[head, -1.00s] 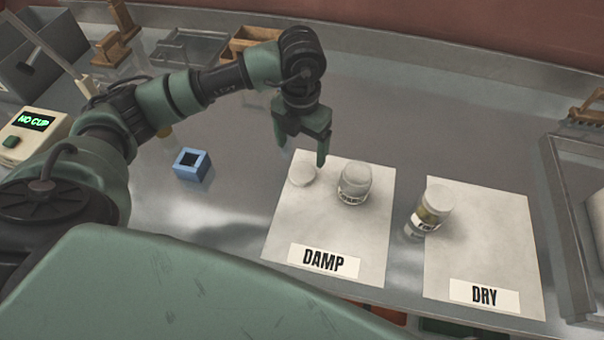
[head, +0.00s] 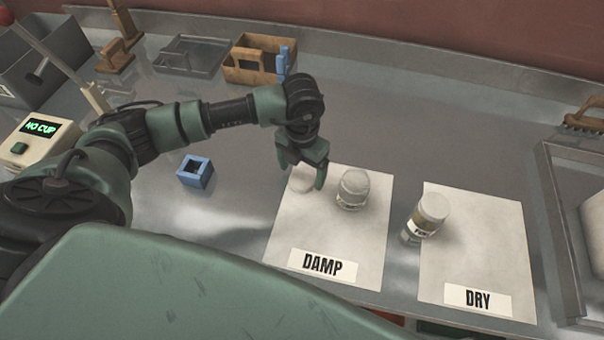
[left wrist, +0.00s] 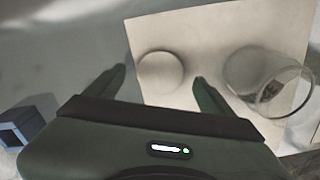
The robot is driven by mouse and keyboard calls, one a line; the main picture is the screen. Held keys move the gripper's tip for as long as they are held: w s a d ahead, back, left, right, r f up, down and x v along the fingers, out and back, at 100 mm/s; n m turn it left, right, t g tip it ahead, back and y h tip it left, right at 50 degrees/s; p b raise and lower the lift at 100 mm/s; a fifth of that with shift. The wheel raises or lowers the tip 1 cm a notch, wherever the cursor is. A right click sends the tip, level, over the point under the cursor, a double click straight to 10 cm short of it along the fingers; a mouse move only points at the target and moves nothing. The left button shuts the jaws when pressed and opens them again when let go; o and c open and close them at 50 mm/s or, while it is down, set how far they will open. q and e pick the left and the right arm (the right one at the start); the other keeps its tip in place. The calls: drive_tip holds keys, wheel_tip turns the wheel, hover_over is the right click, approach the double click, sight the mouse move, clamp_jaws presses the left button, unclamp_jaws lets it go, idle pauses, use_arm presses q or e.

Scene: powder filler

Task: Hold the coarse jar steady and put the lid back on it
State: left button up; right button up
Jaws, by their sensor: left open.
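The round white lid (head: 302,183) lies flat on the left part of the sheet marked DAMP (head: 335,235). In the left wrist view the lid (left wrist: 160,72) shows between my fingers. A clear glass jar (head: 352,190) stands upright to its right on the same sheet. It looks open at the top in the left wrist view (left wrist: 272,85); its label is too small to read. My left gripper (head: 302,178) is open over the lid and partly hides it in the head view. Its fingers (left wrist: 160,80) are apart from the jar. My right gripper is not in view.
A second jar (head: 428,218), apparently labelled FINE, stands at the left edge of the DRY sheet (head: 480,245). A blue square block (head: 195,172), a NO CUP device (head: 38,140) and a wooden caddy (head: 250,65) are leftward. A metal tray (head: 560,230) is at right.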

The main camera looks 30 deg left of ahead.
sight(302, 178)
use_arm(q)
drive_tip(key=shift+f, duration=0.95)
drive_tip(key=c, duration=1.4)
drive_tip(key=shift+r, duration=0.15)
drive_tip(key=shift+r+b, duration=2)
drive_tip(key=shift+r, duration=7.9)
